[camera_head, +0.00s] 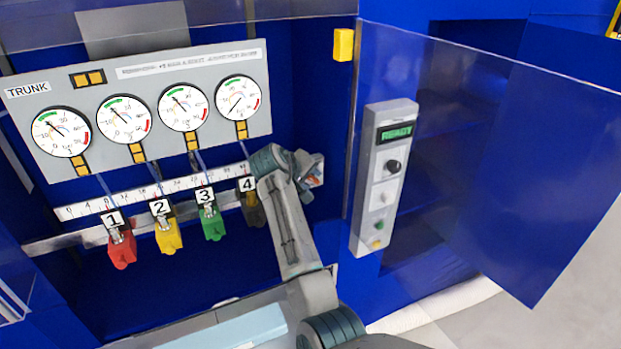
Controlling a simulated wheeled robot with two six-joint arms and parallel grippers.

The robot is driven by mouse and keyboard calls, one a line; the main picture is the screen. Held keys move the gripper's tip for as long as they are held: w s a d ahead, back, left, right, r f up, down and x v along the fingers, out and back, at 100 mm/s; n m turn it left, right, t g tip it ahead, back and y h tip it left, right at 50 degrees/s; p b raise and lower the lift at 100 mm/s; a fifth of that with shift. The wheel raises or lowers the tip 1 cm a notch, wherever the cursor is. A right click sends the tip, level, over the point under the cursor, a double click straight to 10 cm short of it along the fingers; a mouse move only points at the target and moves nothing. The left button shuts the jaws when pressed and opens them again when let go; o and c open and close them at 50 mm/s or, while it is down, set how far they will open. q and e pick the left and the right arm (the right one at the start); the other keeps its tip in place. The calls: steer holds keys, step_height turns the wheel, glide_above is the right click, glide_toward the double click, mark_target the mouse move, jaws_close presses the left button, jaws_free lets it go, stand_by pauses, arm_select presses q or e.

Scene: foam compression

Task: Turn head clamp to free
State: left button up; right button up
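No head clamp can be picked out for certain. The grey arm reaching up the middle is my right arm, and its gripper (304,168) is at the right end of the ruler rail (135,195). The wrist covers most of the fingers, so whether they are open or shut on something is unclear. A small grey part shows around the fingertips, and I cannot tell whether it is gripper or clamp. Just left of the wrist hangs a dark block labelled 4 (252,208), partly covered by the arm. My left gripper is not in view.
Red (122,250), yellow (168,238) and green (213,225) blocks hang left of block 4. Above is a TRUNK gauge panel (60,165). Right of my arm stands a grey control box (366,205) reading READY, beside an open transparent blue door (540,190).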

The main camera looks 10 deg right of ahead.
jaws_close()
steer(key=shift+d+r+y+p, duration=0.15)
steer(key=shift+r+y+p, duration=0.25)
steer(key=shift+p, duration=0.55)
steer(key=shift+d+g+y+p, duration=0.15)
steer(key=shift+g+y+p, duration=0.15)
steer(key=shift+y+p, duration=0.4)
steer(key=shift+d+f+m+y, duration=0.15)
steer(key=shift+m+y, duration=0.25)
steer(key=shift+y, duration=0.3)
steer(key=shift+d+m+g+y, duration=0.15)
steer(key=shift+m+g+y, duration=0.25)
steer(key=shift+y, duration=0.8)
steer(key=shift+f, duration=0.1)
